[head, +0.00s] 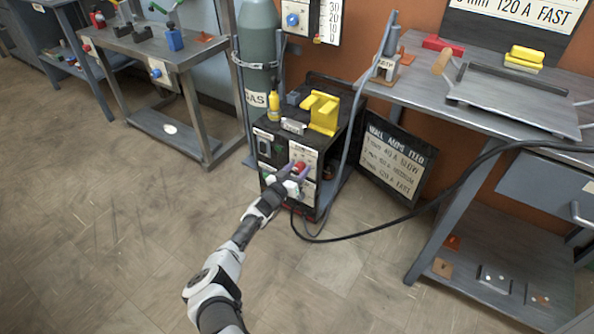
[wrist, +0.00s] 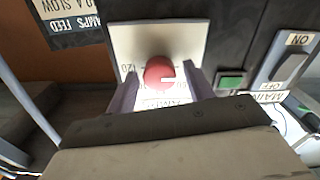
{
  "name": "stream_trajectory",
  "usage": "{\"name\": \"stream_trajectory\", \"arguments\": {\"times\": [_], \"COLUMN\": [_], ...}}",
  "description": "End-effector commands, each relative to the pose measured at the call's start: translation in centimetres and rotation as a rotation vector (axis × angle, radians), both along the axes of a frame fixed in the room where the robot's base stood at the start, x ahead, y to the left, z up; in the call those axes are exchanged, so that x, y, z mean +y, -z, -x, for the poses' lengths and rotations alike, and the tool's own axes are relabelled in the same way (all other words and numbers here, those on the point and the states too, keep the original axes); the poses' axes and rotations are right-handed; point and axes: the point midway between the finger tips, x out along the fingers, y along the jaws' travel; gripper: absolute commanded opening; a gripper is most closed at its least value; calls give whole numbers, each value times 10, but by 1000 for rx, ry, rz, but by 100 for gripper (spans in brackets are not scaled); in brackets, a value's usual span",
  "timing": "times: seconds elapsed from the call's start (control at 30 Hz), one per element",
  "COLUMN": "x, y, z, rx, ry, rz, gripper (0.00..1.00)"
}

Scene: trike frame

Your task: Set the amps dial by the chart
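The amps dial is a round red knob (wrist: 159,75) on a white plate (wrist: 125,40) in the wrist view. Its white mark points right in that view. A "120" shows left of it; the other figures are partly hidden. In the head view the knob (head: 300,167) is on the front of the black welder (head: 268,131). My gripper (wrist: 163,92) is open, with one finger on each side of the knob and small gaps visible. The chart (head: 394,160) leans behind the welder and lists 1 mm 40 A slow, a middle medium line, and 120 A fast.
A green button (wrist: 231,82) and an ON/OFF switch (wrist: 288,70) are right of the dial in the wrist view. A gas cylinder (head: 258,50) stands behind the welder. The floor in front is clear.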

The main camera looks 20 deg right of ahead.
Motion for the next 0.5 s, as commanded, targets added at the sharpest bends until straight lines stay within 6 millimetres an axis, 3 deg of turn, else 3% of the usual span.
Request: {"name": "stream_trajectory", "arguments": {"times": [0.03,0.3,0.5], "x": [0,0,0], "y": [0,0,1], "z": [0,0,0], "rx": [0,0,-9], "ry": [0,0,0], "rz": [0,0,-7], "gripper": [45,11,11]}}
